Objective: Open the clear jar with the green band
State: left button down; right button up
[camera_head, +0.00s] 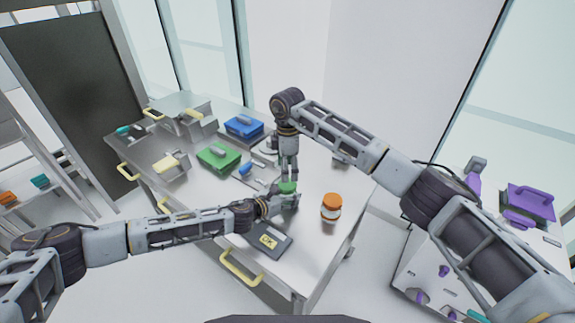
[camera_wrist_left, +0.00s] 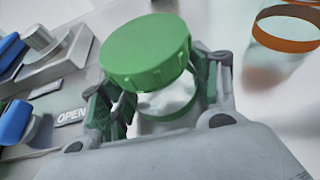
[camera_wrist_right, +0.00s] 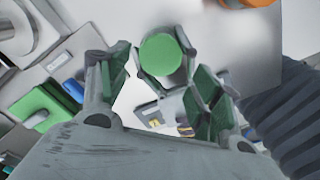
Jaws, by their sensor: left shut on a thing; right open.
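The clear jar (camera_wrist_left: 165,103) has a green screw lid (camera_wrist_left: 145,50) on top and a green band lower on its body. It stands near the front of the metal table, where its lid shows in the head view (camera_head: 287,187). My left gripper (camera_head: 277,202) is shut around the jar's body, below the lid. My right gripper (camera_head: 288,180) points down from above the lid. In the right wrist view its fingers (camera_wrist_right: 160,88) are spread, with the round green lid (camera_wrist_right: 160,55) beyond them and nothing between them. The jar's lower part is mostly hidden by the left fingers.
An orange-lidded jar (camera_head: 331,208) stands close to the right. Bare table lies around the orange-lidded jar.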

aim_at(288, 184)
jog(key=shift+f, duration=3.3)
jog(key=c, duration=0.9)
jog(key=shift+o, duration=0.2)
jog(key=shift+n, duration=1.6)
jog(key=o, duration=1.1)
